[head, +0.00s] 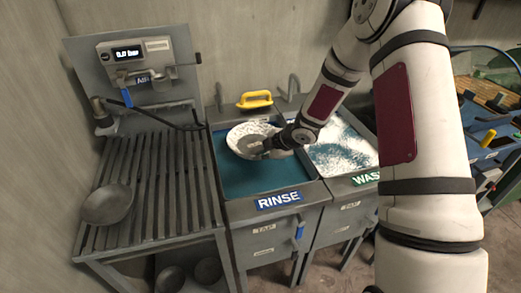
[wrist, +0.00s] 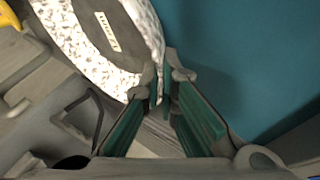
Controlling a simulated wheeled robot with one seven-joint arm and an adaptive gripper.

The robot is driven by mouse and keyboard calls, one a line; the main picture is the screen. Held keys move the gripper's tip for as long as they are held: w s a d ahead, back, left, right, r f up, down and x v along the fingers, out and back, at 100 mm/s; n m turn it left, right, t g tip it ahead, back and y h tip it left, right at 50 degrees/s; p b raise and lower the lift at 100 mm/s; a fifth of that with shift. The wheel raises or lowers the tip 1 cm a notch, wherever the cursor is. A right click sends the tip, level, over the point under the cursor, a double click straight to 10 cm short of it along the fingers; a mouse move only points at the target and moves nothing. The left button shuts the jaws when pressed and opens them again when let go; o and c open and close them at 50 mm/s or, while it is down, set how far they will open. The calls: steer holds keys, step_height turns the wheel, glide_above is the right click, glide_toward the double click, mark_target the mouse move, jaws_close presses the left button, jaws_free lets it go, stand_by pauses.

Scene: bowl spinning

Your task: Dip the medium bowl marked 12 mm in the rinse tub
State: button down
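The bowl (head: 240,131) is covered in speckled white foam, with a bare grey round base. It is tilted above the teal water of the rinse tub (head: 222,207), which carries a blue RINSE sign; I cannot tell whether its lower edge touches the water. In the wrist view the foamy bowl (wrist: 138,42) shows its grey base with a small pale label, too blurred to read. My gripper (wrist: 164,84) has its green-padded fingers on either side of the bowl's rim and is shut on it. My gripper (head: 268,146) also shows at the bowl's right side in the head view.
The wash tub (head: 345,177), full of white foam, stands right of the rinse tub. A yellow-handled tool (head: 255,99) lies behind the rinse tub. A grey bowl (head: 108,204) lies on the slatted rack (head: 165,200) at left, below a gauge panel (head: 135,52). Taps rise behind the tubs.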

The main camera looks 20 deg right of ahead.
step_height(320, 180, down, 8)
steer(key=b, duration=0.5)
steer(key=shift+r, duration=0.1)
steer(key=shift+w, duration=0.2)
stand_by(0.4)
steer(key=shift+w, duration=0.45)
steer(key=shift+s, duration=0.15)
steer(key=shift+s, duration=0.45)
steer(key=shift+w, duration=0.1)
steer(key=shift+w, duration=0.5)
